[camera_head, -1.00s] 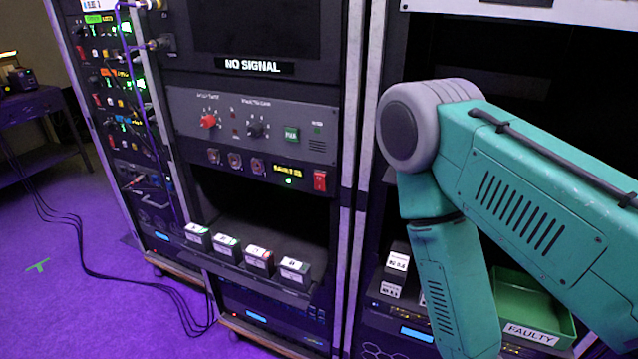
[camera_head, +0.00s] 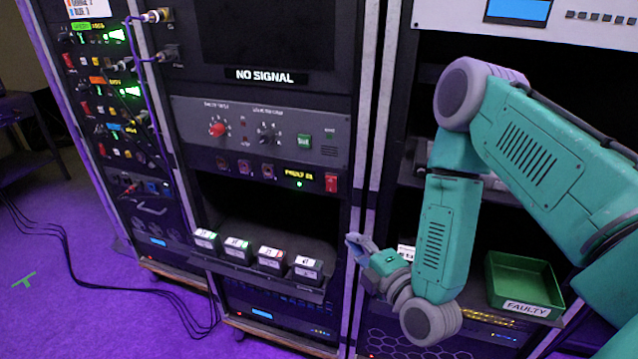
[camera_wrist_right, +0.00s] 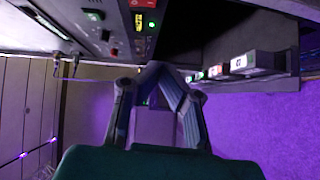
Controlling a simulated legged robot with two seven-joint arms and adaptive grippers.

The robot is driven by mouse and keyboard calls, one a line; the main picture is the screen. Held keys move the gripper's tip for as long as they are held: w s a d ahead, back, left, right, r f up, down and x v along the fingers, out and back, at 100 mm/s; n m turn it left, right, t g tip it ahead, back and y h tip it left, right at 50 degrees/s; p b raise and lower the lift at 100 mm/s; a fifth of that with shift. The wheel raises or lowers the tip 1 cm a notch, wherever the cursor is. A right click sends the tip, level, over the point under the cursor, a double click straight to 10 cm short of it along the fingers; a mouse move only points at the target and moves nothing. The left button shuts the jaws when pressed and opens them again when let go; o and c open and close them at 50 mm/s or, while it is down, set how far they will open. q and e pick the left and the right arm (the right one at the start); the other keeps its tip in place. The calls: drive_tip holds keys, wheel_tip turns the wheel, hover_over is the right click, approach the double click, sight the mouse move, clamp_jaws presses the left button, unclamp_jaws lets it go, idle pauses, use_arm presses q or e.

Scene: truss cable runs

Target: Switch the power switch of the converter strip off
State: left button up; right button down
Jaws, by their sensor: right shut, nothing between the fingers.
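A dark strip (camera_head: 208,160) with round sockets sits under the grey knob panel in the middle rack. It carries a yellow "FAULT" display (camera_head: 299,174) with a green light below it. At its right end is a red rocker switch (camera_head: 331,182); its on or off position is too small to tell. My right gripper (camera_head: 355,241) is in front of the rack post, lower than the switch and to its right, apart from it. It is shut and empty. In the right wrist view its fingers (camera_wrist_right: 158,75) point toward the rack, and the lit display (camera_wrist_right: 139,21) shows above them. My left gripper is out of view.
Several labelled small boxes (camera_head: 270,258) stand on a shelf below the strip. A green "FAULTY" tray (camera_head: 526,282) is at the right. The left rack (camera_head: 105,130) holds strips with other red switches and a hanging purple cable.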

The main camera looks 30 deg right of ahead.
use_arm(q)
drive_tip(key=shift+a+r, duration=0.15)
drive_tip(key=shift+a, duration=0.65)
use_arm(e)
drive_tip(key=r, duration=0.1)
drive_tip(key=r+t, duration=0.1)
drive_tip(key=r+n+h, duration=0.1)
drive_tip(key=shift+w+r+t, duration=0.2)
drive_tip(key=shift+w+t, duration=0.1)
drive_tip(key=shift+w, duration=0.1)
drive_tip(key=p, duration=0.2)
approach(330, 178)
drive_tip(key=w+a, duration=0.3)
drive_tip(key=w, duration=0.1)
drive_tip(key=w+d, duration=0.2)
drive_tip(key=shift+w+d+r, duration=0.15)
drive_tip(key=shift+d+r, duration=0.15)
drive_tip(key=shift+d, duration=0.05)
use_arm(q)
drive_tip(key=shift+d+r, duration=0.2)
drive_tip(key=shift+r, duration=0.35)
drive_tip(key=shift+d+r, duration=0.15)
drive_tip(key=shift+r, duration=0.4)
use_arm(e)
drive_tip(key=shift+w+d+f, duration=0.1)
drive_tip(key=shift+w+d, duration=0.2)
drive_tip(key=shift+d, duration=0.25)
